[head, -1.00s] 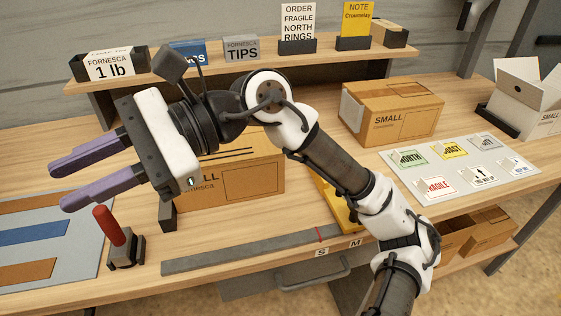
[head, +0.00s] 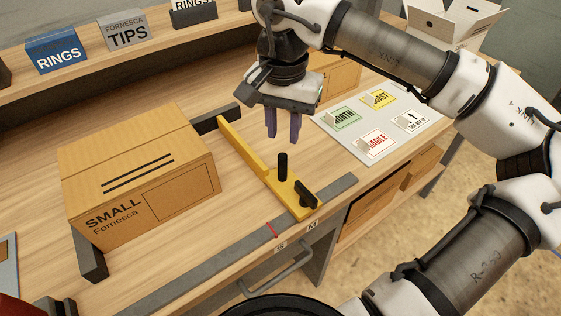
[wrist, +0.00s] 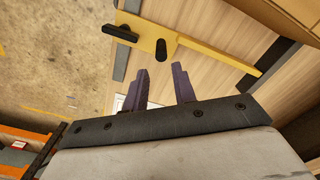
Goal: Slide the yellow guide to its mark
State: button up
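The yellow guide (head: 240,145) lies on the bench right of the cardboard box. Its front end meets the grey rail (head: 222,258) near the M label (head: 312,225). It carries an upright black peg (head: 282,166) and a black handle (head: 307,193). A red line (head: 271,229) crosses the rail left of the guide, near the S label (head: 281,246). My gripper (head: 282,140) points down above the bench by the peg, its purple fingers apart and empty. In the wrist view, the guide (wrist: 200,55) and peg (wrist: 160,49) show just beyond the open fingertips (wrist: 158,70).
The small cardboard box (head: 135,170) stands left of the guide, with a dark stop (head: 92,255) at its near left. A card sheet (head: 385,118) lies to the right. A shelf with blue (head: 55,53) and grey label boxes (head: 125,32) runs behind. A drawer handle is below the front edge.

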aim_at(281, 179)
notch_tip(281, 179, down, 11)
jog(key=shift+r+p, duration=0.1)
jog(key=shift+p, duration=0.55)
grip_shut()
jog(key=shift+a, duration=0.15)
